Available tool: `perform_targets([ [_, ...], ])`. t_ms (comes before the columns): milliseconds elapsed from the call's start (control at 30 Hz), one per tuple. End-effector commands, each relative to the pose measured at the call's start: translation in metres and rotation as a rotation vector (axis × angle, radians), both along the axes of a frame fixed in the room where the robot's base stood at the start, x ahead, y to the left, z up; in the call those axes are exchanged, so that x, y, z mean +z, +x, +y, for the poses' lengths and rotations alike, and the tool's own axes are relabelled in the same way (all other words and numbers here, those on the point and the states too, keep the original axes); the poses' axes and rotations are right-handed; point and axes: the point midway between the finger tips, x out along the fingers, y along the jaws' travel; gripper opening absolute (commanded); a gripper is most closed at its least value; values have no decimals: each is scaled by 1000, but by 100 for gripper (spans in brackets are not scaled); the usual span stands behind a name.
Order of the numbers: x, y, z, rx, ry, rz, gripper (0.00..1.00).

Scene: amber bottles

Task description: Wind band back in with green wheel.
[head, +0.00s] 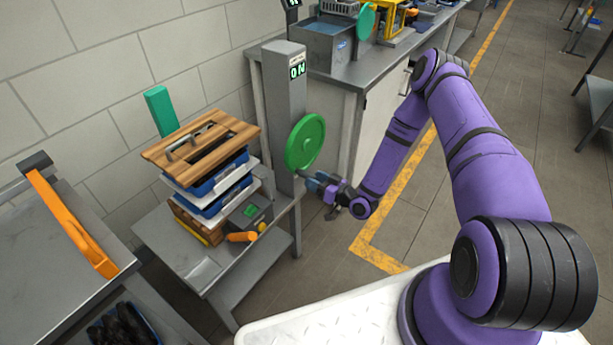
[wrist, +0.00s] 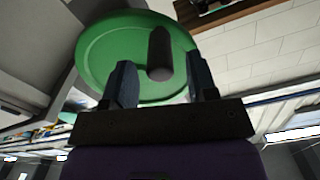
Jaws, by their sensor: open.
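The green wheel (head: 305,142) is mounted on the side of a grey post (head: 284,85) with a lit display at its top. In the wrist view the wheel (wrist: 110,55) fills the upper middle, with a dark round handle (wrist: 159,55) sticking out from its face. My gripper (head: 314,183) is at the wheel's lower edge. Its two fingers (wrist: 162,83) are apart, with the handle appearing between their tips; I cannot tell whether they touch it. No band is clearly recognizable; an orange strip (head: 68,222) lies on the left bench.
A small grey table (head: 205,270) left of the post holds stacked wooden and blue trays (head: 205,175) and an orange-handled item (head: 241,237). A workbench (head: 375,68) stands behind. The floor (head: 400,235) right of the post is clear.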

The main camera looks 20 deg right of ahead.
Motion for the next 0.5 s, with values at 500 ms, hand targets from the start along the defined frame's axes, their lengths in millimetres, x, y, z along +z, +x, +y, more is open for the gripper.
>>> perform_targets([
  [500, 0, 31, 23, 1, 2, 0, 53],
])
